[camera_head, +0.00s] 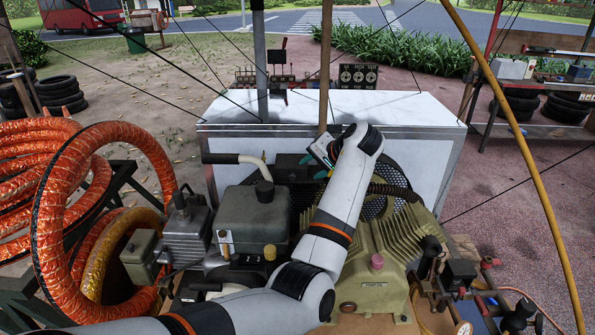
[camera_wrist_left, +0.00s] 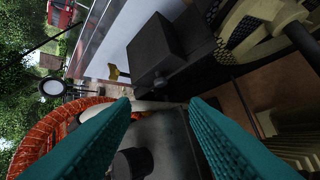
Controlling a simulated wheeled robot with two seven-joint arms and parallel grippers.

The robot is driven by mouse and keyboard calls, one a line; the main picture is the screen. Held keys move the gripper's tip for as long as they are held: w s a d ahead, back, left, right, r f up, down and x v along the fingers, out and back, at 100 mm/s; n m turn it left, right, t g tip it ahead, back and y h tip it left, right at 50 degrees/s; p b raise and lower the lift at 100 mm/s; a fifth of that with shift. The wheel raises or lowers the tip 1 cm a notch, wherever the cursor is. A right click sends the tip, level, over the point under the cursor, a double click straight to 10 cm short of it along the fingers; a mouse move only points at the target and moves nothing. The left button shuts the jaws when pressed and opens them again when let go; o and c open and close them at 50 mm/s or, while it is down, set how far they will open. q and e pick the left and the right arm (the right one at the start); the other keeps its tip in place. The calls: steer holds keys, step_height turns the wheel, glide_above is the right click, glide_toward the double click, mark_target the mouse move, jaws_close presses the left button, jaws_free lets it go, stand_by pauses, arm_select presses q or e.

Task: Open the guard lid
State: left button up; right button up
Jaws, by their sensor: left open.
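My left gripper (camera_head: 318,163) is beside a dark box-shaped part (camera_head: 291,167) near the rear of the compressor. Its teal fingers (camera_wrist_left: 161,103) stand apart in the left wrist view. A pale bar shows between and beyond the fingertips; I cannot tell whether they touch it. A dark mesh guard (camera_head: 375,207) stands behind the ribbed pump, partly hidden by my arm; its mesh also shows in the left wrist view (camera_wrist_left: 242,33). I cannot tell for certain which part is the guard lid. My right gripper is not in view.
The ribbed olive pump (camera_head: 385,245) is right of my forearm. A grey tank (camera_head: 252,215) and orange hose coils (camera_head: 50,200) are on the left. A white-topped bench (camera_head: 410,108) stands behind, its top mostly clear. Thin cables cross the space above.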

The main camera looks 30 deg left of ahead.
mark_target(293, 177)
arm_select(q)
steer(key=p+x, duration=0.2)
steer(key=x, duration=0.6)
steer(key=shift+w+a+f, duration=0.15)
steer(key=shift+a, duration=0.05)
steer(key=shift+a+f, duration=0.2)
steer(key=shift+f, duration=0.05)
steer(key=shift+w+a+f, duration=0.1)
steer(key=shift+a+f, duration=0.1)
steer(key=shift+f, duration=0.05)
steer(key=shift+c, duration=0.5)
jaws_close()
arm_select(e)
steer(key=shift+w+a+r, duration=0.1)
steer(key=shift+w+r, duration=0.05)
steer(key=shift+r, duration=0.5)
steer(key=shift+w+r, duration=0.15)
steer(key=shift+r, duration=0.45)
